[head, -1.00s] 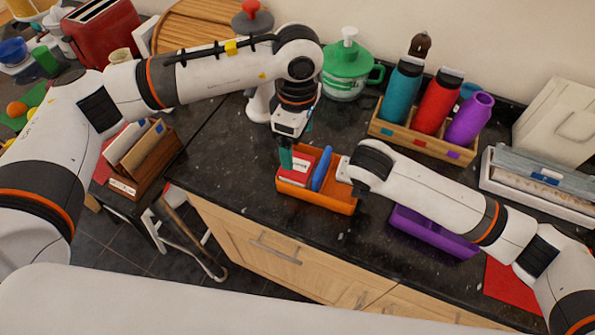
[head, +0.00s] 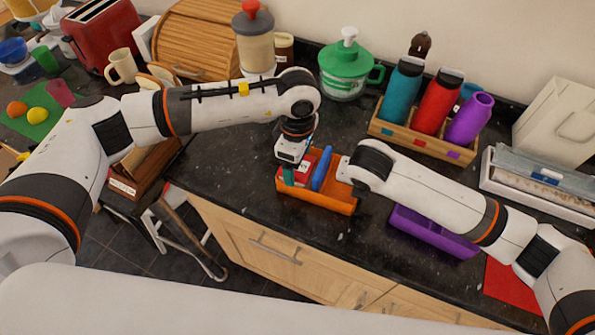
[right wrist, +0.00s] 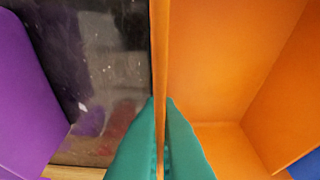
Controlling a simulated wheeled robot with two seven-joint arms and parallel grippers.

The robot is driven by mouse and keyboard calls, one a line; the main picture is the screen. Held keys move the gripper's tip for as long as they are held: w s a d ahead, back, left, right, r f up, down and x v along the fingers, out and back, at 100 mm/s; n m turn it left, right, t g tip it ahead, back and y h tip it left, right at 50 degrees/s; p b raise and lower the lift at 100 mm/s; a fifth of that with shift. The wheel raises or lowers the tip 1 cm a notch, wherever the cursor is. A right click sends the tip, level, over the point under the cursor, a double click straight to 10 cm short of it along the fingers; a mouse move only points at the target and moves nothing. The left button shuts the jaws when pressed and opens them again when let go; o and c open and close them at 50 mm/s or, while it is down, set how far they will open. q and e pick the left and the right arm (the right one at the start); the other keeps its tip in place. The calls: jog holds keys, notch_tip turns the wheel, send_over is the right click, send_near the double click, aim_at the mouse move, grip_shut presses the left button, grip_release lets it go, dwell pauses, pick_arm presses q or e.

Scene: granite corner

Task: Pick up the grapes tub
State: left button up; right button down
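No readable label marks a grapes tub. An orange bin (head: 318,199) on the dark counter holds a red box with a white label (head: 304,170) and a blue upright piece (head: 322,169). My left gripper (head: 289,176) points down at the bin's left end, its teal finger beside the red box; its finger gap is hidden. My right gripper (right wrist: 164,130) has its teal fingers on either side of the orange bin's wall (right wrist: 161,60), closed on it. A purple bin (head: 433,232) stands to the right, partly behind my right arm; it also shows in the right wrist view (right wrist: 28,90).
A wooden rack (head: 424,144) with several bottles stands behind. A red mat (head: 512,287) lies at the right. The counter left of the orange bin (head: 225,160) is clear.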

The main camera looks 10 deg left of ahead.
pick_arm(q)
jog(key=c, duration=1.1)
jog(key=shift+r, duration=0.2)
notch_tip(320, 180, up, 18)
jog(key=shift+f, duration=0.1)
pick_arm(e)
jog(key=c, duration=2.1)
grip_release()
jog(key=o, duration=0.5)
